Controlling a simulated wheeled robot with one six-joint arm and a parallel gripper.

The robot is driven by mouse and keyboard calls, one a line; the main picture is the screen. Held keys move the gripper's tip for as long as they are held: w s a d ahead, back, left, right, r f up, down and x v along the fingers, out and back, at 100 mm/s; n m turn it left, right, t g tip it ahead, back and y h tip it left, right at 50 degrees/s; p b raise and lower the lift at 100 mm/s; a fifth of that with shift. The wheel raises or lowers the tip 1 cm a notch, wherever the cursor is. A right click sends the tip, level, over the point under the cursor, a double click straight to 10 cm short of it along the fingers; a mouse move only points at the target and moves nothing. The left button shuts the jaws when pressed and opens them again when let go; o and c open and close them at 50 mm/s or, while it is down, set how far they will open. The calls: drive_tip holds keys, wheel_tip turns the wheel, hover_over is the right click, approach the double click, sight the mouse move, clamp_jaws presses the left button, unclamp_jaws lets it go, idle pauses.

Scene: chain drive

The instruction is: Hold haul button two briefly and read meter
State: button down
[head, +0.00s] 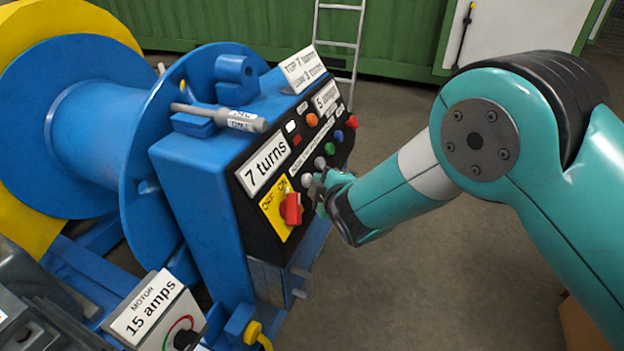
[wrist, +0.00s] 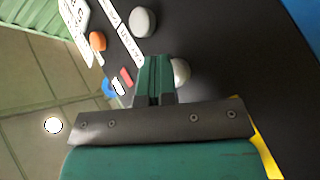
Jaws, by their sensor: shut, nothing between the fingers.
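The black control panel (head: 240,165) on the blue housing carries a slanting row of grey round buttons. The lowest grey button (head: 307,180) is at my gripper (head: 318,186). In the wrist view my gripper (wrist: 155,72) is shut and empty, its tips over the panel beside a pale button (wrist: 181,72) that they partly hide. I cannot tell whether they touch it. Another grey button (wrist: 143,22) stands clear above. The button numbers are not readable, so I cannot tell which is haul button two. The motor meter (head: 150,310) reads "15 amps".
A red switch (head: 291,208) on a yellow plate sits just below my gripper. A "7 turns" sign (head: 263,165) is at the panel's left. Orange (head: 312,120), blue (head: 338,136) and red (head: 352,121) knobs are farther up. A grey-handled tool (head: 220,117) lies on the housing.

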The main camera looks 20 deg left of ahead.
drive_tip(key=shift+d+r+p, duration=0.35)
drive_tip(key=shift+d+p, duration=0.1)
drive_tip(key=shift+d, duration=0.3)
drive_tip(key=shift+s+d+r+p, duration=0.1)
drive_tip(key=shift+d+r+p, duration=0.3)
drive_tip(key=shift+d+p, duration=0.25)
drive_tip(key=shift+s+d+r+p, duration=0.1)
drive_tip(key=shift+d+r+p, duration=0.3)
drive_tip(key=shift+d, duration=0.45)
drive_tip(key=shift+s+d+r+p, duration=0.1)
drive_tip(key=shift+d+r+p, duration=0.25)
drive_tip(key=shift+d+p, duration=0.3)
